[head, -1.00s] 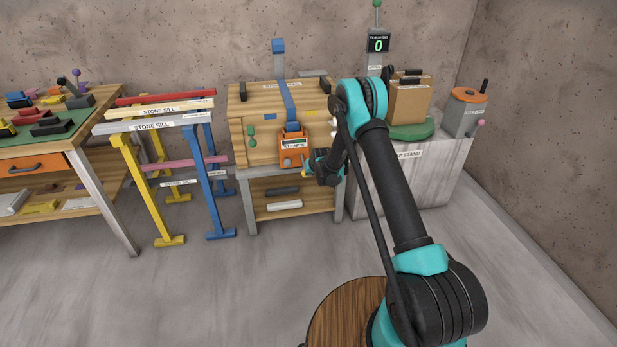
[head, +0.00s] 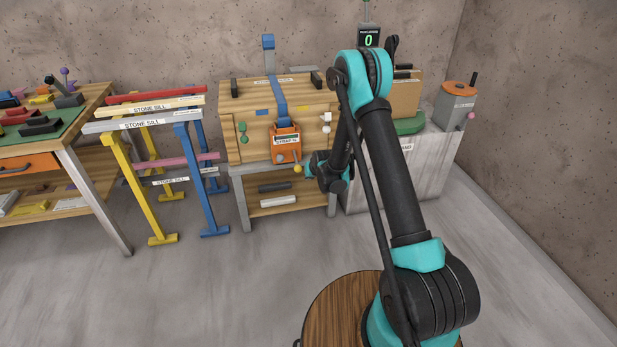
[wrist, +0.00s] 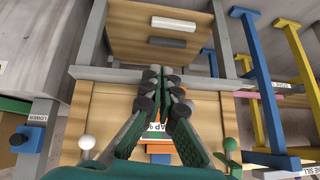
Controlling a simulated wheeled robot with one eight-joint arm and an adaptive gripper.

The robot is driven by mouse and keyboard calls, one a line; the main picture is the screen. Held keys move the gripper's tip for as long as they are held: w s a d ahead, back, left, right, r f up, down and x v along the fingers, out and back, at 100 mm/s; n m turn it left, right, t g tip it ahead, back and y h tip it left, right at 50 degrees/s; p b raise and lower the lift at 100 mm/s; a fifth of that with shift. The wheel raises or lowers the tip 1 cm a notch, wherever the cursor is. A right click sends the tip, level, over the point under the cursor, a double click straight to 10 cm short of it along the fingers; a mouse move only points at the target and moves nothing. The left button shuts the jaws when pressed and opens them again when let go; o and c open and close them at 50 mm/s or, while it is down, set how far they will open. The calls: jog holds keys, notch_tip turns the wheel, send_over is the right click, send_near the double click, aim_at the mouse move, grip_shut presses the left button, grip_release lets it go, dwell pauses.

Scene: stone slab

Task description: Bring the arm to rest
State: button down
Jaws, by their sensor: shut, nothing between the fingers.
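My arm reaches up from my base and bends down toward a wooden chest (head: 236,131). My gripper shows in the wrist view (wrist: 161,74) with dark, green-padded fingers drawn together at the tips and nothing held. In the head view the wrist end is beside the lower right of the chest, and my own links hide the fingertips. The wrist view sees the chest (wrist: 215,105) upside down, behind the fingers. I cannot tell the exact gap between them. An orange strap box (head: 286,146) hangs on the chest front, partly hidden by the fingers in the wrist view.
A blue strap (head: 279,95) crosses the chest. Yellow and blue trestles (head: 190,160) carrying stone sills stand left, beside a workbench (head: 92,190). A pale stand (head: 420,170) with a grey canister (head: 456,108) is at right. The floor in front is clear.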

jog(key=s+d+r+m+g+h, duration=0.1)
jog(key=s+d+r, duration=0.6)
jog(key=s+r, duration=0.15)
jog(key=s+d+r+h, duration=0.1)
jog(key=s+d+r, duration=0.7)
jog(key=r, duration=0.2)
jog(key=s+d+r+g, duration=0.1)
jog(key=s+d, duration=0.3)
jog(key=s, duration=0.8)
jog(key=s+d+m+g+h, duration=0.1)
jog(key=s+d, duration=0.3)
jog(key=s, duration=0.9)
jog(key=shift+s+d+r+m, duration=0.25)
jog(key=shift+d+r+m, duration=0.05)
jog(key=shift+d+r, duration=0.1)
